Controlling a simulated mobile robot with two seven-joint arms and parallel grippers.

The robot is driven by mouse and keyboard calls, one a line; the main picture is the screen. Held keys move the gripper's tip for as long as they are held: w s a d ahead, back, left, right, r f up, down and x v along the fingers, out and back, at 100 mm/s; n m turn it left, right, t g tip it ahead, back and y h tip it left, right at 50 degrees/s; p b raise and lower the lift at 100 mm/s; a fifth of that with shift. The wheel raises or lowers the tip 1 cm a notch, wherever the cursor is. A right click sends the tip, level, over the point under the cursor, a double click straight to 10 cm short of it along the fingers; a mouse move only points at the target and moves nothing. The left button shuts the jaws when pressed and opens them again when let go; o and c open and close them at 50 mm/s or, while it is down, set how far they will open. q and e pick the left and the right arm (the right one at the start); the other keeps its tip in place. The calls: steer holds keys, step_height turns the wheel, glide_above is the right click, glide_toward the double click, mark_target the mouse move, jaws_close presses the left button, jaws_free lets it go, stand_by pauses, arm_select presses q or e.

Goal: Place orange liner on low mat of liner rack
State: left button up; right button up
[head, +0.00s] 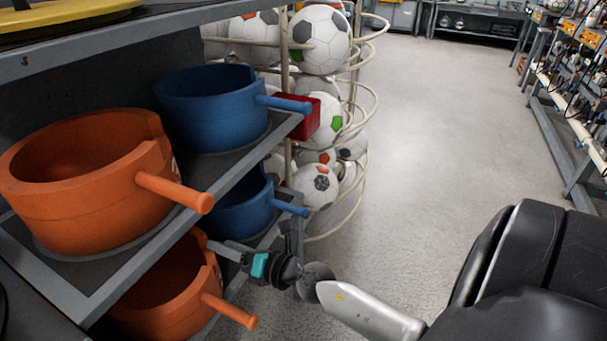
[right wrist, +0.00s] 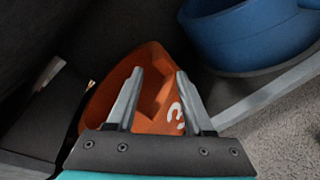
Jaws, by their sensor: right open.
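One orange liner (head: 160,298), an open pot-like ring with a stick handle, sits on the lower level of the liner rack (head: 105,290). Its base and the mat under it are mostly hidden by the upper shelf. Another orange liner (head: 85,185) stands on the upper shelf. My right gripper (head: 215,246) is beside the lower orange liner's upper right rim. In the right wrist view its open fingers (right wrist: 155,95) straddle part of an orange liner (right wrist: 150,75) in the picture, with a white mark near the right finger. Contact cannot be told. My left gripper is not in view.
A blue liner (head: 215,110) stands on the upper shelf and another blue liner (head: 243,208) below it, close to my right gripper. A wire rack of soccer balls (head: 320,40) stands behind. The floor (head: 430,120) to the right is clear.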

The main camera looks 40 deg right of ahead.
steer(key=s+d+f+m+g+h, duration=0.25)
steer(key=s+f+m+h, duration=0.2)
steer(key=f+m, duration=0.5)
steer(key=s+d+f+m+g+h, duration=0.25)
steer(key=s+f+m, duration=0.35)
steer(key=f+m, duration=0.4)
steer(key=s+a+f+m+g+y, duration=0.1)
steer(key=s+a+f+m+g, duration=0.3)
steer(key=s, duration=0.4)
steer(key=s+a+f+m+g+y, duration=0.1)
steer(key=s+a+f+m+g, duration=0.3)
steer(key=s+f, duration=0.2)
steer(key=shift+s+a+f+m+y, duration=0.3)
steer(key=shift+s+a+f+m, duration=0.1)
steer(key=shift+s, duration=0.8)
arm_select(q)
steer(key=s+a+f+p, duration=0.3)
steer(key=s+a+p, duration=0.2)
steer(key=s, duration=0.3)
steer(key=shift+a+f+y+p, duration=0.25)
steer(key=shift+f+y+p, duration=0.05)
arm_select(e)
steer(key=s+d+f, duration=0.3)
steer(key=s+d, duration=0.2)
steer(key=s, duration=0.3)
steer(key=shift+d+f, duration=0.3)
